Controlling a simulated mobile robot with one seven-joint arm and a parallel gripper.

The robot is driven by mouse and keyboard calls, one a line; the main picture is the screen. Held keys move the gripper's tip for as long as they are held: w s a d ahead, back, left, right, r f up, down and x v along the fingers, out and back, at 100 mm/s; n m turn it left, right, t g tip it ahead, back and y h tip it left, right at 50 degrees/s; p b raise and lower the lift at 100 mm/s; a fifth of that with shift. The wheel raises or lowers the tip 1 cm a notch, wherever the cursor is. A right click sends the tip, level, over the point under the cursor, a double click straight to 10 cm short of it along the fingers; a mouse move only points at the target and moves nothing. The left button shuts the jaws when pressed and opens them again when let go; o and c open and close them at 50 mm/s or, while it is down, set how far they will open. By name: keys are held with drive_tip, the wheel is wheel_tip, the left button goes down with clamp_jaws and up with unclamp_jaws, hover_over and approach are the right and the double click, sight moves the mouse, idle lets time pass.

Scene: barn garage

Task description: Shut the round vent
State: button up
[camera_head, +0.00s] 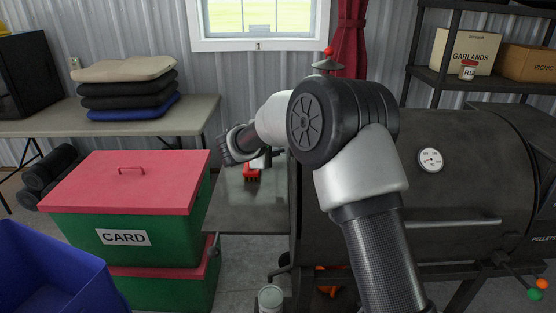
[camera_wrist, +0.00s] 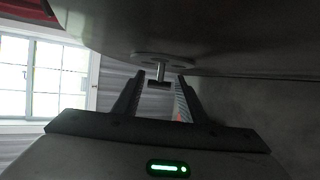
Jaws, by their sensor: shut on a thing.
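The round vent (camera_wrist: 148,58) shows in the wrist view as a flat disc on the dark grill's end wall, with dark openings beside its middle. A small metal knob (camera_wrist: 161,70) sticks out from it. My gripper (camera_wrist: 161,79) has its two fingers on either side of the knob, shut on it. In the head view, the dark smoker grill (camera_head: 470,185) stands at the right. My arm covers its left end, so the vent and my fingertips are hidden there. How far the vent's openings are covered I cannot tell.
A red item (camera_head: 251,174) lies on the grill's side shelf (camera_head: 240,208), close below my wrist. Green boxes with red lids (camera_head: 125,180) stand left of the shelf. A folding table (camera_head: 190,115) with cushions stands behind. A blue bin (camera_head: 50,270) is front left.

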drive_tip(key=shift+a+f+m+t+h+b, duration=0.1)
drive_tip(key=shift+m+t+h+b, duration=0.35)
drive_tip(key=shift+t, duration=1.1)
drive_tip(key=shift+m+t+h+b, duration=0.1)
drive_tip(key=shift+m+t+h, duration=0.6)
drive_tip(key=shift+t, duration=0.85)
drive_tip(key=o, duration=0.9)
drive_tip(key=shift+f, duration=0.1)
drive_tip(key=shift+s+f, duration=0.1)
drive_tip(key=shift+f, duration=0.05)
drive_tip(key=p+v, duration=0.2)
drive_tip(key=v, duration=1.5)
drive_tip(key=shift+s, duration=0.2)
